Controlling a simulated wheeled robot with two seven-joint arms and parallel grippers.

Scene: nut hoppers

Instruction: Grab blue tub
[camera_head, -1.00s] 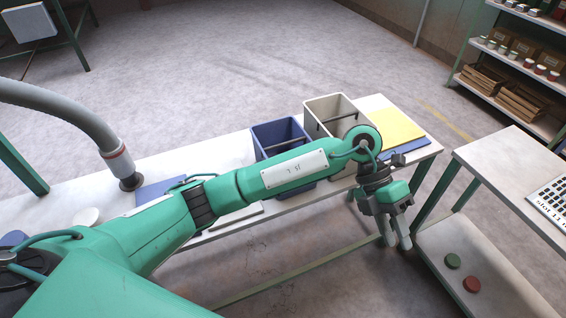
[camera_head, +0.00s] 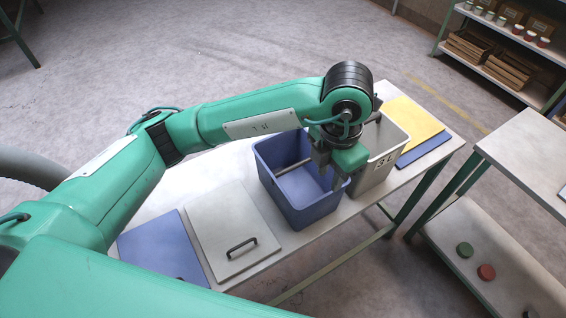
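The blue tub (camera_head: 299,211) stands open and upright on the white table, in the middle of the view. My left gripper (camera_head: 330,177) points down over the tub's right side, close to the wall beside the grey bin (camera_head: 377,177). Its two fingers look apart, with nothing seen held between them. I cannot tell whether a finger touches the tub's rim. The gripper body and my forearm hide part of the tub's back and right rim. My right gripper is not in view.
A grey lid with a black handle (camera_head: 222,222) and a blue panel (camera_head: 150,250) lie on the table (camera_head: 262,268) left of the tub. Yellow and blue sheets (camera_head: 412,122) lie right of the grey bin. A second bench (camera_head: 530,160) stands at the right.

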